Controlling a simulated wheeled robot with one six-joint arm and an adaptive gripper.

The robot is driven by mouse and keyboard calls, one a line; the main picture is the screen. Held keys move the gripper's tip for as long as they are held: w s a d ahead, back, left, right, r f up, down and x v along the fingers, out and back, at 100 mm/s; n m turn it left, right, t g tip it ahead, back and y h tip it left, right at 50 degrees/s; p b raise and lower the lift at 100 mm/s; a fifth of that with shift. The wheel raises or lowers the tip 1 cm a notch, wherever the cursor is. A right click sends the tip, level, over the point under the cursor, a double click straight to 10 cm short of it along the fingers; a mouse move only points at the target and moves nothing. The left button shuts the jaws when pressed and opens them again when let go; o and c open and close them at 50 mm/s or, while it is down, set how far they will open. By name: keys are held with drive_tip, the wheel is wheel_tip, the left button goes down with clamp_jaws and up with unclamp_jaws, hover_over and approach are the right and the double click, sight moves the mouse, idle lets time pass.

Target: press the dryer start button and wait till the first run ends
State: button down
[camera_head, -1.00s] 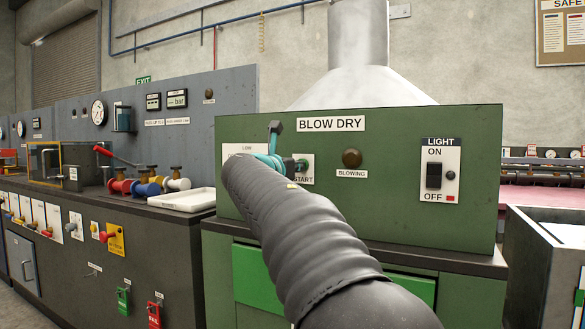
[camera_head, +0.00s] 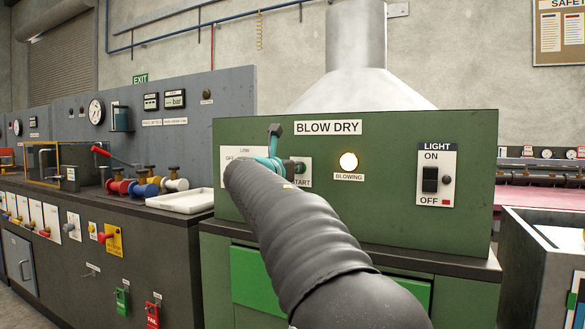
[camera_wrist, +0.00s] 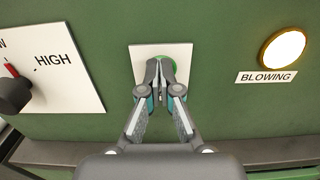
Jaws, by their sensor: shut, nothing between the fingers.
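The green BLOW DRY panel (camera_head: 400,140) stands in front of me. Its START button (camera_wrist: 168,66) is green on a white plate, and in the wrist view my gripper's tips cover most of it. My gripper (camera_wrist: 160,72) is shut and empty, its tips at the button; whether they touch it I cannot tell for sure. In the head view my arm hides most of my gripper and part of the START plate (camera_head: 304,172). The BLOWING lamp (camera_head: 348,161) is lit bright; it also glows in the wrist view (camera_wrist: 284,49).
A LIGHT switch (camera_head: 430,180) is at the panel's right.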

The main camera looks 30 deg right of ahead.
drive_tip(key=v, duration=1.4)
drive_tip(key=shift+b, duration=0.3)
drive_tip(key=shift+w, duration=0.1)
drive_tip(key=s+a+f+m+g+y, duration=0.25)
drive_tip(key=f+m, duration=0.35)
drive_tip(key=f, duration=0.4)
drive_tip(key=s+a+f+m+g+y, duration=0.15)
drive_tip(key=f+m+y, duration=0.35)
drive_tip(key=f, duration=0.6)
drive_tip(key=s+a+f+m+y+p, duration=0.1)
drive_tip(key=s+f+m, duration=0.3)
drive_tip(key=s, duration=0.5)
drive_tip(key=s+a+f+m+g+y, duration=0.1)
drive_tip(key=s+a+f+m+y, duration=0.2)
drive_tip(key=s, duration=0.6)
drive_tip(key=s+a+f+m+y+p, duration=0.1)
drive_tip(key=s+f+m+y, duration=0.1)
drive_tip(key=s+f+m, duration=0.5)
drive_tip(key=shift+s+a+f+m+y+p, duration=0.2)
drive_tip(key=shift+s+a+m+y+p, duration=0.15)
drive_tip(key=shift+s, duration=0.6)
